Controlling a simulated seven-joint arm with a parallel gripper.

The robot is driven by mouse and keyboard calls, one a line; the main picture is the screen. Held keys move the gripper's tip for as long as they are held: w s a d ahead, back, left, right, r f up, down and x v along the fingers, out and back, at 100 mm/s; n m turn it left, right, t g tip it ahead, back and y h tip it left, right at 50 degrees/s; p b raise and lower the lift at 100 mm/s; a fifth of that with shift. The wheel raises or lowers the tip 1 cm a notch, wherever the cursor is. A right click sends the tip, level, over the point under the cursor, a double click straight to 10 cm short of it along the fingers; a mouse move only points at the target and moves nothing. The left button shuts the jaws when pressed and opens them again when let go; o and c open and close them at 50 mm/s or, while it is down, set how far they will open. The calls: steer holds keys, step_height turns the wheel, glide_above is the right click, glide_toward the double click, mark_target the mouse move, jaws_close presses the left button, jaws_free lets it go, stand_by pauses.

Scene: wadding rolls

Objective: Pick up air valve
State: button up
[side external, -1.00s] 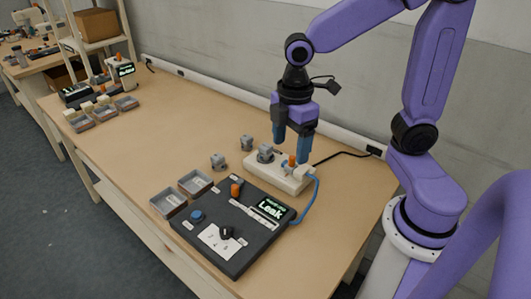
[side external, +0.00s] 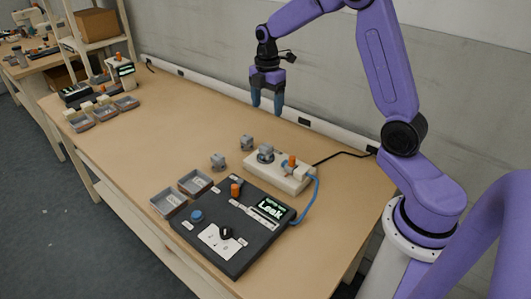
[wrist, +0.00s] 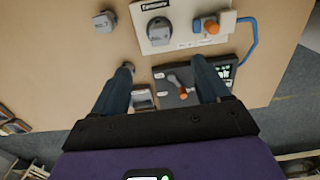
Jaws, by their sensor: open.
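Two loose grey air valves stand on the table: one (side external: 246,142) beside the white fixture (side external: 287,183), the other (side external: 218,161) nearer the trays. A third grey valve (side external: 265,154) sits on the fixture. In the wrist view the farther loose valve (wrist: 104,22) is at the upper left and the fixture's valve (wrist: 158,31) at top centre. The nearer loose valve (wrist: 128,66) is partly hidden by the left finger. My gripper (side external: 266,107) is open and empty, well above the table and behind the valves; its fingers (wrist: 162,66) also show in the wrist view.
A black tester (side external: 198,238) reading "Leak" lies in front of the fixture, with a blue hose (side external: 315,200) at its right. Two grey trays (side external: 168,202) stand at its left. The table's middle (side external: 165,130) is clear. Another tester and trays stand at the far end.

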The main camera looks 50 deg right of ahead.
glide_toward(265, 146)
steer(key=f, duration=0.5)
steer(key=shift+s+d, duration=0.15)
steer(key=shift+d, duration=0.2)
steer(key=shift+a+f, duration=0.15)
steer(key=shift+f, duration=1.25)
steer(key=shift+a+f, duration=0.15)
steer(key=shift+f, duration=1.2)
steer(key=c, duration=1.3)
steer(key=shift+r, duration=0.1)
steer(key=shift+c, duration=0.2)
